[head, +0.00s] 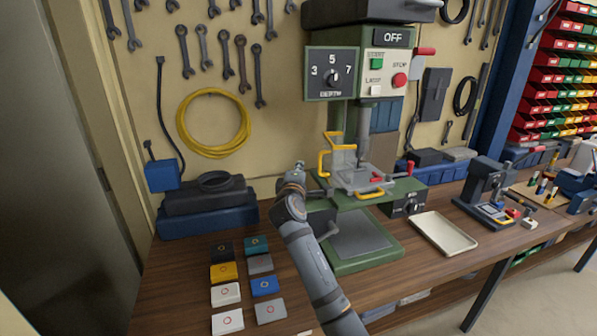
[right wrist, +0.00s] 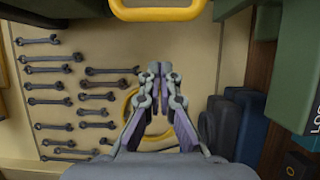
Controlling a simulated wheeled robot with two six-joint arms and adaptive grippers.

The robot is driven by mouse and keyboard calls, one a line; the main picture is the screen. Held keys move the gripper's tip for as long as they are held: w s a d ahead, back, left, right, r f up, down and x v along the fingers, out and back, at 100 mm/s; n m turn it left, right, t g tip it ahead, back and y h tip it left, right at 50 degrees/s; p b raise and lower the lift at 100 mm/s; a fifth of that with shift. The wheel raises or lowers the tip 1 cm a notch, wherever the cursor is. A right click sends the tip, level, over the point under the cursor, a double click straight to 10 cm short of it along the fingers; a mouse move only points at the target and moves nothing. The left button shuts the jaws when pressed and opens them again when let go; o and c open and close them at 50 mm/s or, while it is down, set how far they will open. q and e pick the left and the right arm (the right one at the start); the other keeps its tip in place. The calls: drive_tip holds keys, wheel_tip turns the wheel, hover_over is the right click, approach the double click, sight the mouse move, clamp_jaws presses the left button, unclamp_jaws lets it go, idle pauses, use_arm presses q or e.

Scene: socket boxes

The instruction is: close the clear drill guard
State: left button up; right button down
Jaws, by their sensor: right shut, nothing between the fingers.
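The clear drill guard (head: 344,157) shows in the head view as a see-through panel with yellow edging and a yellow handle, on the left side of the green drill press (head: 365,262). It stands out to the left of the drill column. My right gripper (head: 299,167) is just left of the guard, shut and empty, pointing up and away. In the right wrist view its fingertips (right wrist: 160,69) are together with nothing between them. A yellow handle-like bar (right wrist: 160,10) crosses the top of that view, apart from the fingertips. My left gripper is not in view.
A depth dial (head: 332,74) and an OFF panel with a red stop button (head: 399,80) are on the press. An empty tray (head: 443,232) lies right of it. Several coloured tiles (head: 223,272) lie front left. A dark case (head: 207,197) sits behind them.

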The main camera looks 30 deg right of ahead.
sight(331, 160)
drive_tip(key=d, duration=0.1)
drive_tip(key=s+d+p, duration=0.1)
drive_tip(key=d+p, duration=0.1)
drive_tip(key=shift+s+d, duration=0.25)
drive_tip(key=shift+d, duration=0.1)
drive_tip(key=shift+w, duration=0.1)
drive_tip(key=shift+f+p, duration=0.1)
drive_tip(key=shift+p, duration=0.2)
